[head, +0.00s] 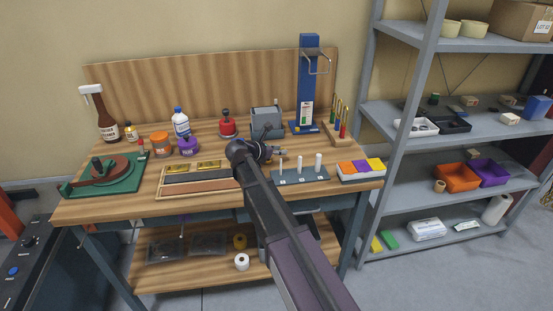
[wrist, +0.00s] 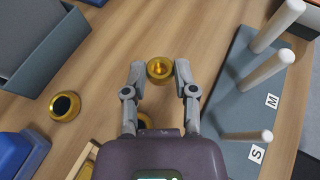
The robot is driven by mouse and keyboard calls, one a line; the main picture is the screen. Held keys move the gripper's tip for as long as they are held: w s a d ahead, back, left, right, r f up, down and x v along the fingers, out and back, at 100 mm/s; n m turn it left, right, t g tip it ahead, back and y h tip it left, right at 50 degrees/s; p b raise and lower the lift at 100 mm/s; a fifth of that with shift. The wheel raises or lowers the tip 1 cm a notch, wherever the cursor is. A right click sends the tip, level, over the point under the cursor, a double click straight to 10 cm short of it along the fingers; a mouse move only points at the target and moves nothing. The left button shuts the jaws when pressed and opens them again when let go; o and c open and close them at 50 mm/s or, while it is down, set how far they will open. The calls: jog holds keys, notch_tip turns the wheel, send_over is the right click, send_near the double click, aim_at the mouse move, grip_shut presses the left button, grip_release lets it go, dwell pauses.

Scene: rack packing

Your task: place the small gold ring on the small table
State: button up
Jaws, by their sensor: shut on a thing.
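My gripper (wrist: 160,75) is shut on a gold ring (wrist: 160,70), held between its two fingertips over the wooden workbench. A second gold ring (wrist: 64,107) with a dark centre lies on the wood to the left in the wrist view. Part of a third gold piece (wrist: 145,120) shows behind the gripper body, mostly hidden. In the head view my gripper (head: 278,150) is over the workbench (head: 130,205), behind the peg rack; the held ring is too small to make out there. I cannot pick out a separate small table.
A grey peg rack (wrist: 222,112) with white pegs and S and M labels stands just right of my gripper. A grey box (head: 266,122) and a blue stand (head: 308,90) are behind. Wooden trays (head: 200,187) lie to the left, coloured boxes (head: 360,172) to the right.

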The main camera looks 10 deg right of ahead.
aim_at(278, 163)
jog(key=shift+f, duration=0.1)
jog(key=shift+f+b, duration=1.65)
jog(key=shift+b, duration=0.1)
jog(key=shift+f, duration=0.1)
jog(key=o, duration=0.8)
jog(key=shift+o, duration=0.2)
jog(key=shift+s+a+r, duration=0.1)
jog(key=shift+a+r, duration=0.15)
jog(key=shift+r, duration=0.05)
jog(key=p+v, duration=0.4)
jog(key=v, duration=0.5)
jog(key=shift+s+a+r, duration=0.2)
jog(key=shift+a, duration=0.1)
jog(key=shift+p+v, duration=0.35)
jog(key=shift+v, duration=0.45)
jog(key=shift+f, duration=0.1)
